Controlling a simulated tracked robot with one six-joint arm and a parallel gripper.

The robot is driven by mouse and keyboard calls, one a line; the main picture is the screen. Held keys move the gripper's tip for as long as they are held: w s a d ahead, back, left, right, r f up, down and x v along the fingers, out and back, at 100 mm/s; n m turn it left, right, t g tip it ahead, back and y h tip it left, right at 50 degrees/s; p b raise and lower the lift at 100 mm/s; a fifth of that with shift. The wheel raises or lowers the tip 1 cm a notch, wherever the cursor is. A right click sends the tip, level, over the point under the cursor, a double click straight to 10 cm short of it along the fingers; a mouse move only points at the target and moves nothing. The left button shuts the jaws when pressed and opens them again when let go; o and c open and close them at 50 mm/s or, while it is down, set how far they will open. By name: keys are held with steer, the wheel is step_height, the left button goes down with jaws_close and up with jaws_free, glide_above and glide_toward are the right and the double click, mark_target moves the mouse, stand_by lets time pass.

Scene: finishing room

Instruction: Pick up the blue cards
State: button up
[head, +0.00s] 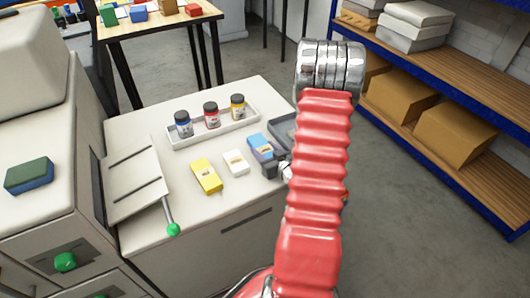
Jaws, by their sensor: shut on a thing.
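The blue cards (261,146) are a small blue pack with a pale edge on the white cabinet top, right of a white pack. My gripper (272,167) is at the near right end of the blue cards, with its dark jaw showing there. It is shut on the blue cards. My red ribbed arm hides most of the gripper and the area just right of it. I cannot tell whether the cards are lifted off the surface.
A white pack (236,162) and a yellow pack (206,176) lie left of the blue cards. A white tray (214,133) with three ink bottles stands behind. A grey tray (284,128) is partly hidden by my arm. A green-knobbed lever (172,228) stands at the front left.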

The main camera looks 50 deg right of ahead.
mark_target(265, 155)
step_height(265, 155, up, 10)
stand_by(1.0)
stand_by(0.8)
steer(key=w+a+r+n+y, duration=0.1)
steer(key=w+a, duration=0.4)
steer(key=a, duration=0.7)
steer(key=w+a+r+n+y, duration=0.1)
steer(key=w+a, duration=0.4)
steer(key=a, duration=0.8)
steer(key=w+a+r+n+y, duration=0.1)
steer(key=w+a, duration=0.5)
steer(key=a, duration=0.6)
steer(key=shift+a+r+n+t+y, duration=0.2)
steer(key=shift+r+y, duration=0.2)
steer(key=shift+r, duration=0.15)
steer(key=shift+a+r+n+t+y, duration=0.1)
steer(key=shift+a+r+t+y, duration=0.1)
steer(key=shift+r+y, duration=0.25)
steer(key=shift+d, duration=0.1)
steer(key=shift+s, duration=0.15)
